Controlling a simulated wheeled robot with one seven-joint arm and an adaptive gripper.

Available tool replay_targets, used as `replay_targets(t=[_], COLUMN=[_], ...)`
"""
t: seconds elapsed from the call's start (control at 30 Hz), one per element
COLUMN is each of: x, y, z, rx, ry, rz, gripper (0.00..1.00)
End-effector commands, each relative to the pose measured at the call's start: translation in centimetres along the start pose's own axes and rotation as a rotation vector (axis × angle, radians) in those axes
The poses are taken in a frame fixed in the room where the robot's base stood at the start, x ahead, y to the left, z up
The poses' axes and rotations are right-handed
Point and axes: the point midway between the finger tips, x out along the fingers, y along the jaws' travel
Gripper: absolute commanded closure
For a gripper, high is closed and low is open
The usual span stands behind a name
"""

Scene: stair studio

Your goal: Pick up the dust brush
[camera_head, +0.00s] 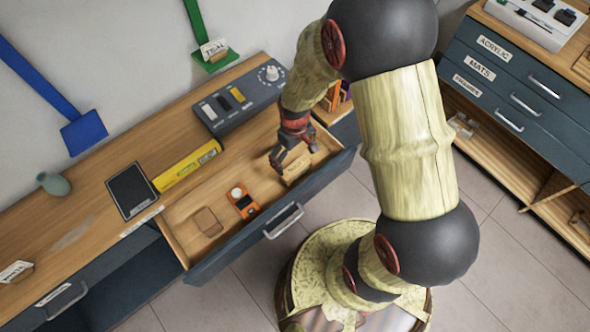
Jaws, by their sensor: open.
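My gripper (280,159) is open, its fingers pointing down into the right end of an open drawer (173,229). A small tan block-like thing (297,171) lies in the drawer close beside the fingers, on their right; I cannot tell whether they touch it. No bristles show clearly, so I cannot tell whether this is the dust brush. An orange device with a white round top (243,204) lies in the middle of the drawer. A flat brown piece (207,221) lies further left in it. My arm covers part of the right side.
A blue-grey drawer cabinet (520,92) stands at the right. The drawer's front wall rises beside my gripper.

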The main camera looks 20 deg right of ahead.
Motion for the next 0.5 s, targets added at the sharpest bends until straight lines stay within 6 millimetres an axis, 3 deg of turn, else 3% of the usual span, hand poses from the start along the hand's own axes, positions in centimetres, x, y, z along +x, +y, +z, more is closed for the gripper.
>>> replay_targets(t=[0.5], x=[5.5], y=[0.0], z=[0.4], rx=[-0.002], ry=[-0.003], rz=[-0.001], gripper=[0.0])
